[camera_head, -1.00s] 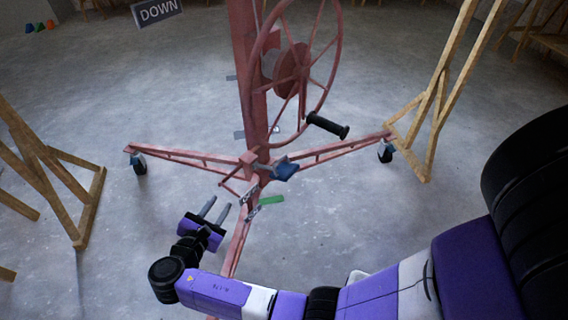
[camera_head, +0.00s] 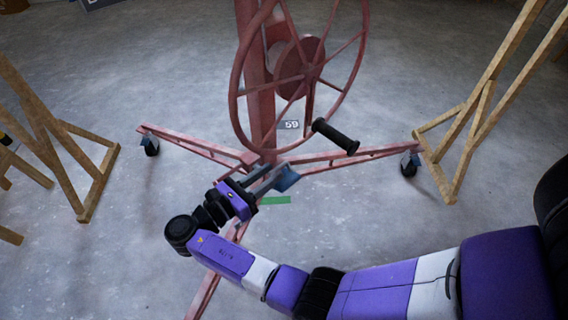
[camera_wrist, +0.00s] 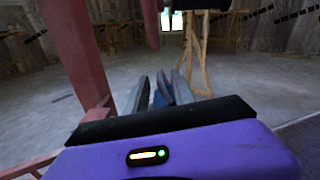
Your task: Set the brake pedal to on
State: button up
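The brake pedal (camera_head: 288,179) is a blue plate low on the red lift, near where its legs meet. My gripper (camera_head: 274,174) is at the pedal, with its two grey fingers reaching toward it from the lower left. In the wrist view the fingers (camera_wrist: 158,92) stand apart, and the blue pedal (camera_wrist: 160,98) shows between them near the tips. I cannot tell whether either finger touches it. A green marker (camera_head: 275,200) lies just below the pedal. The pedal's linkage is partly hidden by my gripper.
The red spoked wheel (camera_head: 238,92) with its black handle (camera_head: 335,136) hangs above the pedal. Red lift legs (camera_head: 198,146) spread on casters to both sides. Wooden stands (camera_head: 100,185) are at left and right (camera_head: 441,178).

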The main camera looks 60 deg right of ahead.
jog(key=shift+b+x, duration=0.45)
jog(key=shift+x, duration=1.9)
grip_shut()
jog(key=shift+w+a, duration=0.15)
